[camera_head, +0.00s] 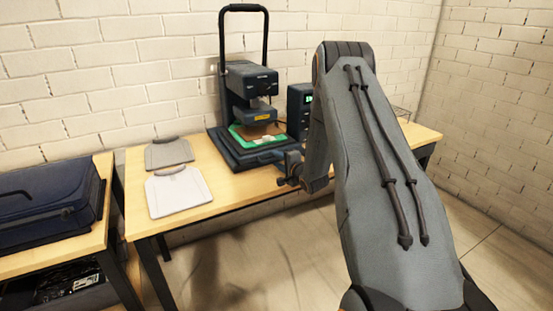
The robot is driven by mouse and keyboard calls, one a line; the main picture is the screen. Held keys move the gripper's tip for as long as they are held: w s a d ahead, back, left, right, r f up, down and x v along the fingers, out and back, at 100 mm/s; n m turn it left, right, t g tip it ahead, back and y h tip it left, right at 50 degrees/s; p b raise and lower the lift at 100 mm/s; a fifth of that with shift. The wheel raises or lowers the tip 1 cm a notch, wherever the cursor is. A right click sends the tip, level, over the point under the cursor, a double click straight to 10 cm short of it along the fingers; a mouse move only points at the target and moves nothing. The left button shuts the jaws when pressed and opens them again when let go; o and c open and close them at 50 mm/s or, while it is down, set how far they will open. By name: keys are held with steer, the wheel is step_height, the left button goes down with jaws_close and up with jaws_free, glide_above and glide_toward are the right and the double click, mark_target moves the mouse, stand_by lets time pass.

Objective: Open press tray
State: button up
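The press (250,85) is a dark machine with a tall hooped handle, standing at the back of the wooden table. Its tray (262,156) is a dark base low at the front, with a green pad (241,133) on it under the raised press head. A tan patch lies on the green pad. My gripper (283,181) is at the table's front edge, just right of and in front of the tray. It is small and partly hidden by my arm, so I cannot tell whether its fingers are open or touch the tray.
A grey board (168,153) and a white board (178,191) lie flat on the table, left of the press. A dark control box (299,110) with a green display stands right of the press. A navy bag (48,200) lies on another table at left. Brick walls close the back and right.

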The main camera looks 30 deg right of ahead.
steer(key=shift+w+f, duration=0.15)
steer(key=shift+w, duration=0.55)
jaws_close()
